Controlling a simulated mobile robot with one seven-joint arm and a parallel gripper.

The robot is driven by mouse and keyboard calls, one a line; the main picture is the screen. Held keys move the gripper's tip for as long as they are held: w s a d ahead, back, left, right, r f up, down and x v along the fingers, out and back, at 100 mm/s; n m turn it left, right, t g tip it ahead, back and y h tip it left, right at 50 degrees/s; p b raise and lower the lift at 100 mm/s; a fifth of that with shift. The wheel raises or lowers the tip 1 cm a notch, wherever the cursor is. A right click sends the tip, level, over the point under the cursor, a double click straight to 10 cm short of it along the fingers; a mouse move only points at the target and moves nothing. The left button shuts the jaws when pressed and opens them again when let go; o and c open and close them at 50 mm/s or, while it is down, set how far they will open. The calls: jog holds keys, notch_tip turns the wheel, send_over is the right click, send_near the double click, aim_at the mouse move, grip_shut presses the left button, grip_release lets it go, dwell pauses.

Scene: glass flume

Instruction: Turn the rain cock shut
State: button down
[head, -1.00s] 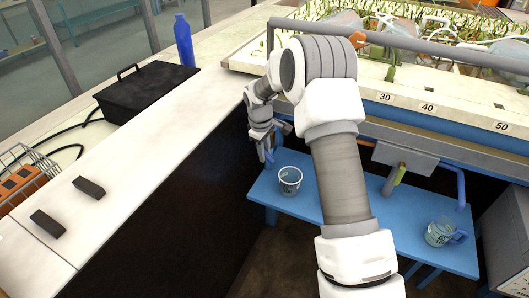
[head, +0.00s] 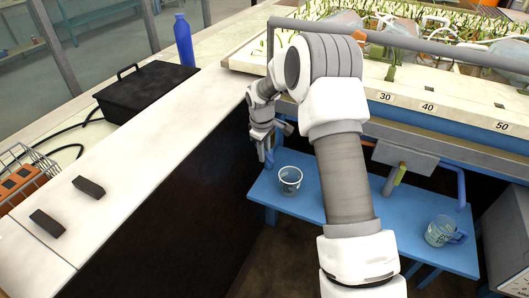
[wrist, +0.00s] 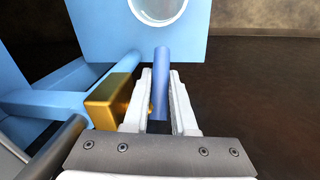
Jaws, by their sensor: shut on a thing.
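The blue lever (wrist: 161,72) of a cock stands between my gripper's fingers (wrist: 160,88) in the wrist view, and the fingers are shut on it. Its brass body (wrist: 112,101) is just left of the fingers. In the head view my gripper (head: 266,146) points down beside the long counter, with a bit of the blue lever (head: 269,159) showing under it. The wrist hides the rest of this cock there. A second cock with a yellow-green lever (head: 399,174) is farther right, under the planted bed. I cannot tell which cock is labelled rain.
A blue low shelf (head: 310,206) holds a clear cup (head: 290,180) close to my gripper and a measuring jug (head: 440,232) at right. A grey pipe (wrist: 52,147) runs beside the brass body. The white counter (head: 150,190) bounds the left side.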

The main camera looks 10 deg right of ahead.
jog(key=t+y+b, duration=0.2)
jog(key=f+t+y+b, duration=0.1)
jog(key=y, duration=0.1)
jog(key=shift+w+a, duration=0.25)
jog(key=shift+w+a+m+t+y+b, duration=0.15)
jog(key=shift+t+y+b, duration=0.2)
jog(key=shift+y+b, duration=0.2)
jog(key=shift+w+a+m+t+y+b, duration=0.15)
jog(key=shift+t+y+b, duration=0.25)
jog(key=shift+b, duration=0.2)
jog(key=shift+a+t+y+b, duration=0.1)
jog(key=shift+t+y+b, duration=0.15)
jog(key=shift+y+b, duration=0.15)
jog(key=shift+r, duration=0.1)
jog(key=c, duration=1)
grip_release()
jog(key=p+v, duration=0.4)
jog(key=v, duration=1.3)
jog(key=shift+s, duration=0.25)
